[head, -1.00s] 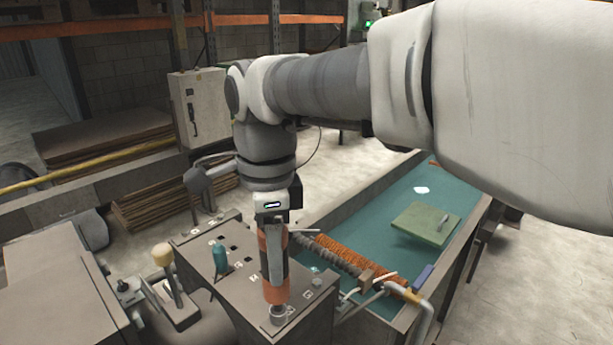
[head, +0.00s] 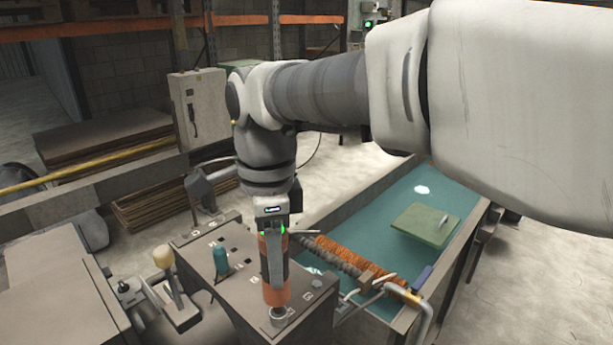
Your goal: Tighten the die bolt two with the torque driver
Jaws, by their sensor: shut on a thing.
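The torque driver (head: 275,293) is an orange and black upright tool. My gripper (head: 274,262) is shut around it from above and holds it near the front corner of the grey machine block. The driver's lower end meets a round metal piece (head: 279,314) on the block's top, which may be a die bolt; the bolt head under it is hidden. I cannot tell from markings which bolt is number two. Small labels on the top are too small to read.
A teal-handled tool (head: 221,260) stands on the block's top (head: 205,250), left of the driver.

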